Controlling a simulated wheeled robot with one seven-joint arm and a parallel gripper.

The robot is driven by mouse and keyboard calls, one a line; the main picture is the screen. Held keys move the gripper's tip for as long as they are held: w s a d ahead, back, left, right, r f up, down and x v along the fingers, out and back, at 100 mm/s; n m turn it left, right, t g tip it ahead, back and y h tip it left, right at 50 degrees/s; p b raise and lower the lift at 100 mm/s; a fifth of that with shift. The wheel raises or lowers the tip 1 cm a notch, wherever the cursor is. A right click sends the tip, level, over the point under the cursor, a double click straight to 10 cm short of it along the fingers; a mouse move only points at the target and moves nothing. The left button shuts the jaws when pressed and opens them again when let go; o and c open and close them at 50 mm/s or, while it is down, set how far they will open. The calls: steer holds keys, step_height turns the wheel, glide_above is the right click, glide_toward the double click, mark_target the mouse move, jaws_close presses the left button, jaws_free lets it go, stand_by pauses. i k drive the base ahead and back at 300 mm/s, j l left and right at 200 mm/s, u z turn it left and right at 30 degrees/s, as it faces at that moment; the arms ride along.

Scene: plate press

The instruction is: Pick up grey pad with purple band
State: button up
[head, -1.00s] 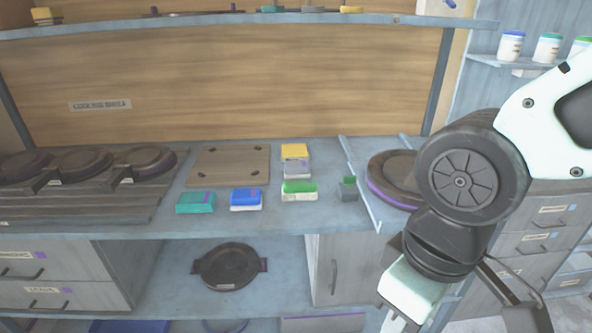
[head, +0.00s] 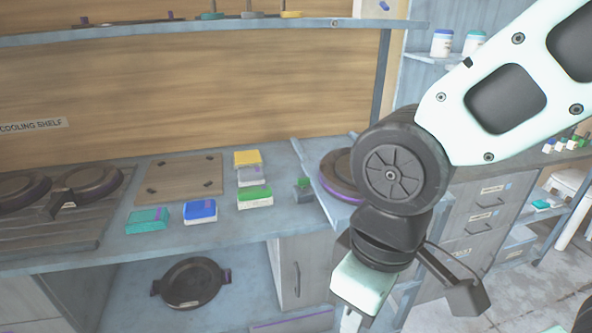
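A grey pad (head: 249,177) with a small purple mark lies on the counter, between a yellow pad (head: 247,157) behind it and a green-topped pad (head: 254,197) in front. The three form a close row; I cannot tell whether they touch. My gripper (head: 350,322) hangs low at the bottom of the head view, right of the pads and in front of the counter's edge. It is well apart from the grey pad. Its fingertips are small and partly cut off, so I cannot tell if it is open or shut.
A teal pad (head: 147,220) and a blue pad (head: 200,211) lie left of the row. A wooden board (head: 178,178) is behind them. A small green-and-grey item (head: 303,190) and a round dark plate press (head: 338,172) stand to the right. A shelf (head: 200,32) runs above.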

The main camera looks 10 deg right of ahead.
mark_target(253, 176)
steer(key=i+j, duration=0.25)
steer(key=i, duration=0.2)
steer(key=i+j, duration=0.25)
steer(key=i, duration=0.15)
steer(key=i+j, duration=0.25)
steer(key=i, duration=0.2)
